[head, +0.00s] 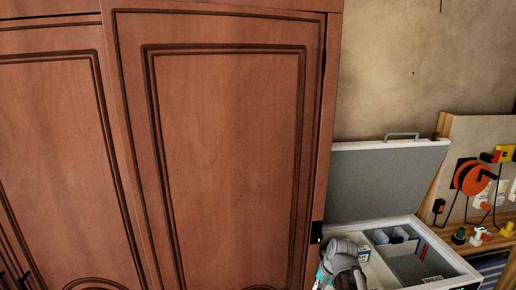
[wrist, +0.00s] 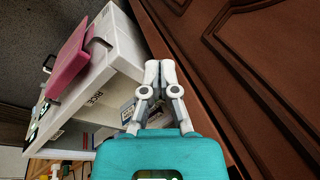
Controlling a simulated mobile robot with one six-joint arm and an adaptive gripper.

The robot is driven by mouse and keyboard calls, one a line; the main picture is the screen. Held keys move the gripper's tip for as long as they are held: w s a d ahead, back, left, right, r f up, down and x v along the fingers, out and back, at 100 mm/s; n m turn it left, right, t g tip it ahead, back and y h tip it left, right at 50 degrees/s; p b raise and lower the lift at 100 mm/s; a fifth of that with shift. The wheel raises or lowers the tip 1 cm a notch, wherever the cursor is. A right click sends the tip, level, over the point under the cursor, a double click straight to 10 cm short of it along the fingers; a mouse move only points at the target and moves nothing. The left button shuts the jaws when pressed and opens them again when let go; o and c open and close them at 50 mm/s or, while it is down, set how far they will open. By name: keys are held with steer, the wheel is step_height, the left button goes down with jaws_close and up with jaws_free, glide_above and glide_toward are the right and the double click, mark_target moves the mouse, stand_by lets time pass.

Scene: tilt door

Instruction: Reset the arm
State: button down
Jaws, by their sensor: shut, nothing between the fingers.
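In the wrist view my gripper (wrist: 159,72) points away from the camera, its two pale fingertips together with nothing between them. The brown wooden cabinet door (wrist: 265,80) slants close along its right side; I cannot tell whether they touch. In the head view the panelled door (head: 225,150) fills the middle and looks shut or nearly so. Part of my grey arm shows at the bottom, right of the cabinet's edge and in front of an open white box (head: 448,262). The fingertips are hidden in that view.
The box's grey lid (head: 385,185) stands raised against the wall. A board with an orange reel (head: 472,177) and several small knobs is at the far right.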

steer(key=s+a+f+n+g+h+b, duration=0.2)
steer(key=s+f+n, duration=0.3)
steer(key=s, duration=0.4)
steer(key=shift+a+f+n+h+b, duration=0.2)
steer(key=shift+n+h+b, duration=0.1)
steer(key=shift+b, duration=0.3)
stand_by(0.5)
stand_by(3.3)
